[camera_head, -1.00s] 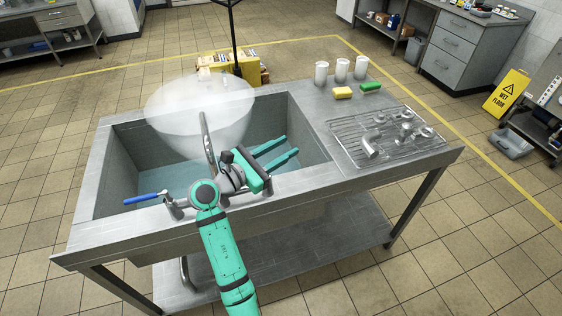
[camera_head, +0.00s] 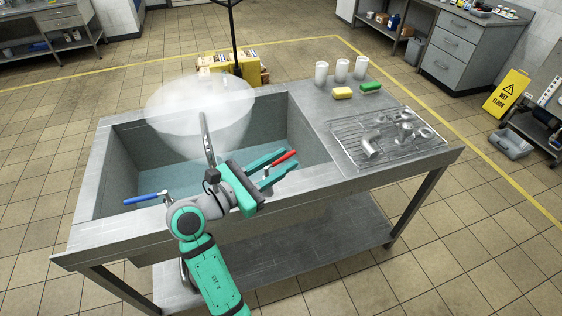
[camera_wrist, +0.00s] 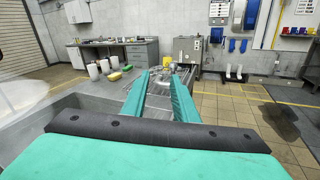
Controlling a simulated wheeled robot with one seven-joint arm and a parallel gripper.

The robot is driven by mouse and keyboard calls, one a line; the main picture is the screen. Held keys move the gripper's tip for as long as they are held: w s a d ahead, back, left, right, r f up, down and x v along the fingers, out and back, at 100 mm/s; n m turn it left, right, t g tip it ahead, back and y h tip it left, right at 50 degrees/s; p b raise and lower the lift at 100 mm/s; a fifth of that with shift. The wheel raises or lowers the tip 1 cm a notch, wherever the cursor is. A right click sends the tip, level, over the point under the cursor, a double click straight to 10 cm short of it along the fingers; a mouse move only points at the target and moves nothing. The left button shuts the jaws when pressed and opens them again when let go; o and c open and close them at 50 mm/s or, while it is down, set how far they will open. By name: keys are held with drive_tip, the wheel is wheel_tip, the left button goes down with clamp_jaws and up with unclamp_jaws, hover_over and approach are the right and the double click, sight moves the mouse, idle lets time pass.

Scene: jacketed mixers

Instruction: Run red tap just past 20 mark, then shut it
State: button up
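In the picture the red lever lies along the upper finger; contact cannot be told. The wrist view also shows my gripper (camera_wrist: 160,74) open, with no lever visible between the fingers. The blue tap lever (camera_head: 146,198) points left. The curved spout (camera_head: 207,140) rises in front of a large, translucent white bowl (camera_head: 198,110). No scale marks are legible.
The steel sink (camera_head: 112,168) has a bluish bottom. On its right deck are several white cups (camera_head: 321,73), a yellow sponge (camera_head: 342,93), a green brush (camera_head: 371,87) and a wire rack (camera_head: 350,140) with metal parts. A wet-floor sign (camera_head: 507,92) stands at far right.

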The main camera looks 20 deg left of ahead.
drive_tip(key=shift+w+a, duration=0.15)
drive_tip(key=shift+w, duration=0.05)
drive_tip(key=c, duration=0.5)
drive_tip(key=w+a+f+m+g+y, duration=0.1)
drive_tip(key=w+a+y, duration=0.1)
drive_tip(key=w+a, duration=0.1)
drive_tip(key=w+a+f+m+y, duration=0.1)
drive_tip(key=w+a+y, duration=0.1)
drive_tip(key=w+a, duration=0.1)
drive_tip(key=w+a+f+m+g+y, duration=0.1)
drive_tip(key=w+a+m+y, duration=0.1)
drive_tip(key=w+a, duration=0.1)
drive_tip(key=shift+w+g, duration=0.3)
drive_tip(key=shift+w, duration=0.4)
clamp_jaws()
drive_tip(key=w+a+m+g+y, duration=0.4)
drive_tip(key=w+m+g, duration=0.2)
drive_tip(key=s+d+r+m+g+y, duration=0.1)
drive_tip(key=s+d+r+m+g, duration=0.1)
drive_tip(key=d+r+m+g, duration=0.35)
wheel_tip(320, 180, down, 12)
drive_tip(key=d, duration=0.2)
drive_tip(key=shift+s+g, duration=0.25)
drive_tip(key=shift+g, duration=0.1)
